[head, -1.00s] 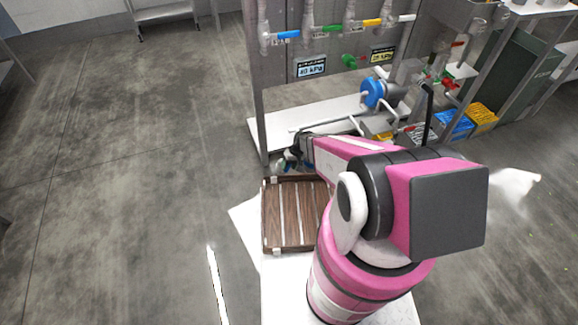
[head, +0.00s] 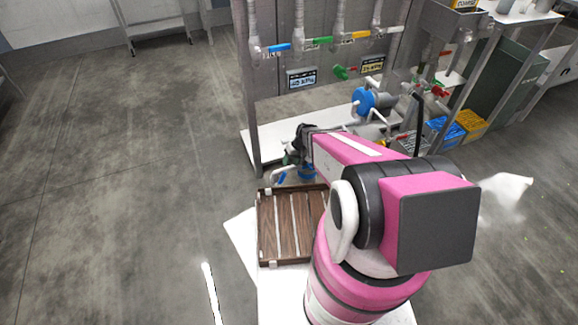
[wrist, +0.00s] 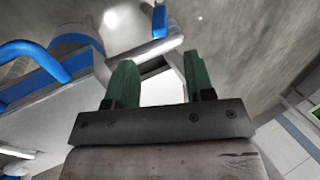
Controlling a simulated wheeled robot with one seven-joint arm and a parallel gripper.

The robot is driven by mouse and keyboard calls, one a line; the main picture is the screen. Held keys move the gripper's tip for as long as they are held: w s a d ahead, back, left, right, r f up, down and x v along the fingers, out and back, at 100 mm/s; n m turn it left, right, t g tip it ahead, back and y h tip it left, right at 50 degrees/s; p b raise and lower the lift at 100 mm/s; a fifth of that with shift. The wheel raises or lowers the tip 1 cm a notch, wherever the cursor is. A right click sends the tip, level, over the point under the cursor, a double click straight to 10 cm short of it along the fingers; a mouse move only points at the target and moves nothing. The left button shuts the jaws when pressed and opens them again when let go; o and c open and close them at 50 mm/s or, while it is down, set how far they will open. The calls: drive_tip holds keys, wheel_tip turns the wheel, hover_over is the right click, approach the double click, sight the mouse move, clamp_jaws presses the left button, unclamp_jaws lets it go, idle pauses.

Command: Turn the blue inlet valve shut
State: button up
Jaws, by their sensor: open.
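My gripper (wrist: 157,62) is open in the wrist view, with two green fingers apart. A grey lever with a blue end (wrist: 160,22) lies just beyond the fingertips; I cannot tell whether it reaches between them. A curved blue handle (wrist: 33,62) is to the left of the fingers. In the head view, blue parts (head: 282,178) show beside my gripper (head: 294,154), at the left end of the low bench; my arm partly hides them. A blue round fitting (head: 363,100) is farther right, and a blue lever (head: 279,47) is on the upper pipes. I cannot tell which is the inlet valve.
A wooden slatted tray (head: 265,228) sits below my arm. Green (head: 319,41) and yellow levers line the pipe panel, above pressure displays (head: 302,79). Blue (head: 446,131) and yellow bins stand at the right. The floor at the left is clear.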

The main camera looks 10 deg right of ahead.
drive_tip(key=shift+c, duration=0.3)
drive_tip(key=c, duration=0.5)
drive_tip(key=shift+s+a+r, duration=0.1)
drive_tip(key=shift+s+a, duration=0.05)
drive_tip(key=shift+a, duration=0.2)
clamp_jaws()
drive_tip(key=s+a+r+t+h, duration=0.25)
drive_tip(key=a+h, duration=0.35)
drive_tip(key=a, duration=0.5)
hover_over(281, 181)
drive_tip(key=a, duration=0.3)
drive_tip(key=shift+g+h, duration=0.35)
drive_tip(key=shift+h, duration=0.05)
drive_tip(key=x, duration=0.3)
drive_tip(key=a+x, duration=0.1)
drive_tip(key=x, duration=0.5)
drive_tip(key=shift+s+a+f, duration=0.25)
drive_tip(key=shift+f, duration=0.25)
drive_tip(key=shift+w+d+f, duration=0.2)
drive_tip(key=shift+d+f, duration=0.05)
drive_tip(key=shift+d, duration=0.35)
